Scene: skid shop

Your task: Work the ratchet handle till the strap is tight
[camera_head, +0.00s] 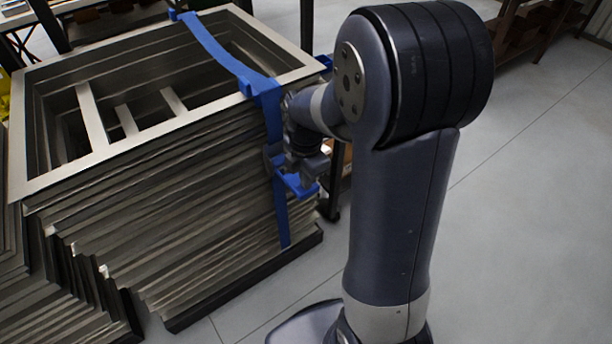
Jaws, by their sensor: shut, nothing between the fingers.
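A blue strap (212,45) runs over the top of a stack of metal frames (165,205) and down its near right side. The strap's lower run (282,220) hangs down the side of the stack. A blue ratchet part (300,186) sticks out from the strap about halfway down. My gripper (308,168) is small and dark here, right by the ratchet part and just above it. It is shut with nothing held. I cannot tell whether it touches the handle. My arm hides part of this area.
The stack rests on a dark base (245,280). More angled metal pieces (55,300) lie at the lower left. A dark post (306,25) and shelving (535,25) stand behind. The grey floor (530,220) on the right is clear.

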